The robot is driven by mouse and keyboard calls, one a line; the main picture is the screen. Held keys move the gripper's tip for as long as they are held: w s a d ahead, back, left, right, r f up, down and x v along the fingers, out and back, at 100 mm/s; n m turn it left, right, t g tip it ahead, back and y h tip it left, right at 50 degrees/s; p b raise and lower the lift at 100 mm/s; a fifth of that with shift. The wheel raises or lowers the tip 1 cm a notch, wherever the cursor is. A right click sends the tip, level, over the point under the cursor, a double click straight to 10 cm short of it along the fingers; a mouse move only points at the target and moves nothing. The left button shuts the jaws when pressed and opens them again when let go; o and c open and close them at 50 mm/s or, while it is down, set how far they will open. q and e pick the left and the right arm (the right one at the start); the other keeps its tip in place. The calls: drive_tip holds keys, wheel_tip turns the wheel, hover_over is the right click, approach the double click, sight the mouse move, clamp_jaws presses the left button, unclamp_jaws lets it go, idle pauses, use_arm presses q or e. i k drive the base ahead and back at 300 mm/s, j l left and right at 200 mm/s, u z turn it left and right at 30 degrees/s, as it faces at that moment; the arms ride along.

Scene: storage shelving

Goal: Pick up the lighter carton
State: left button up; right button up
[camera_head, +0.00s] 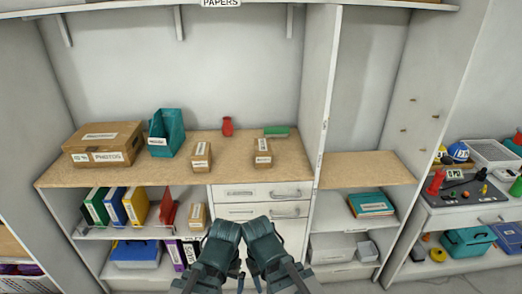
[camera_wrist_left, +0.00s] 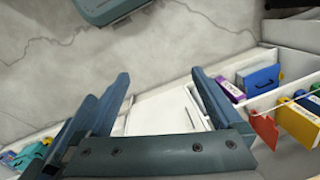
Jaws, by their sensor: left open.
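Two small brown cartons with white labels stand upright on the wooden counter in the head view: the left carton (camera_head: 201,161) and the right carton (camera_head: 262,158). They look alike in colour, the label print is too small to read, and I cannot tell which is lighter. My left gripper (camera_wrist_left: 161,76) is open and empty in the left wrist view, with a white unit and the floor beyond its fingers. Neither small counter carton is recognisable in that view. In the head view my two arms are folded low in front of the drawers, well below the cartons. I cannot make out my right gripper's fingers.
A PHOTOS box (camera_head: 103,150), a teal bin (camera_head: 167,133), a red vase (camera_head: 227,127) and a green item (camera_head: 277,131) are on the counter. Another small carton (camera_head: 196,219) stands below, beside binders (camera_head: 136,206). A tall partition (camera_head: 318,110) borders the counter's right. Its front centre is clear.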

sight(262, 146)
drive_tip(key=i+l, duration=0.3)
drive_tip(key=l, duration=0.2)
drive_tip(key=i+l, duration=0.35)
drive_tip(key=l, duration=0.15)
drive_tip(key=i+l, duration=0.3)
drive_tip(key=l, duration=0.15)
